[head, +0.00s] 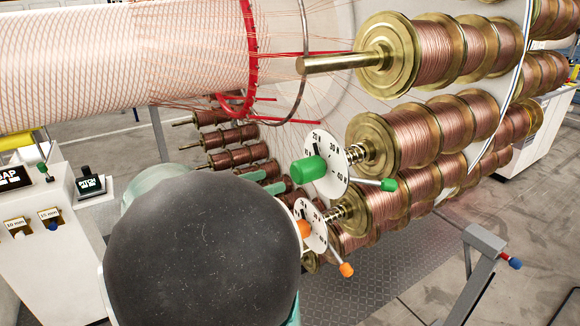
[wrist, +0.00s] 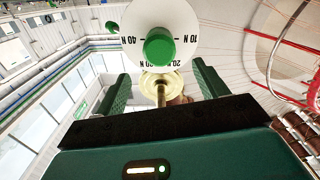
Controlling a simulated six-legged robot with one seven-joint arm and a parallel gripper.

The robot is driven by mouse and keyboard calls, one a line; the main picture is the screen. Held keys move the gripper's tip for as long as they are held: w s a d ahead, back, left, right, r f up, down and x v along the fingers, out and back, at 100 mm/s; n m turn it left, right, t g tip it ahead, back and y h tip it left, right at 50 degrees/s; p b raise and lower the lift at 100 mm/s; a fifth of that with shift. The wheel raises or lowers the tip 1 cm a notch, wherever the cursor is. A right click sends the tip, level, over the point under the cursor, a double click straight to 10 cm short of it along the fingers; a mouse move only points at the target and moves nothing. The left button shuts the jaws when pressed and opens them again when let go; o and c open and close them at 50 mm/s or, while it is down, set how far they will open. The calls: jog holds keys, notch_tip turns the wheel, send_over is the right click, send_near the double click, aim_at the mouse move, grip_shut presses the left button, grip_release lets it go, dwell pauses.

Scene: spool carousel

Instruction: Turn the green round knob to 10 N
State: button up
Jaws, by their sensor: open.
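The green round knob (head: 309,170) sits at the centre of a white dial (head: 330,160) marked in newtons. In the wrist view the green knob (wrist: 159,47) shows upside down, with 10 N at right, 40 N at left and 20 N at the bottom edge. I cannot make out which mark it points to. My gripper (head: 265,181) is open, its green fingers lower left of the knob in the head view, partly hidden by my dark arm. In the wrist view my gripper (wrist: 162,88) has nothing between its fingers; the knob lies beyond their tips, apart from them.
A second dial with an orange knob (head: 304,229) and orange-tipped lever (head: 346,270) sits below. A green-tipped lever (head: 388,185) sticks out right of the green dial. Copper spools (head: 432,130) crowd behind. A white control stand (head: 50,240) is at left, and a grey post (head: 480,255) at right.

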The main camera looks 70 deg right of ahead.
aim_at(309, 168)
jog(key=x, duration=1.2)
jog(key=shift+c, duration=0.2)
jog(key=c, duration=0.9)
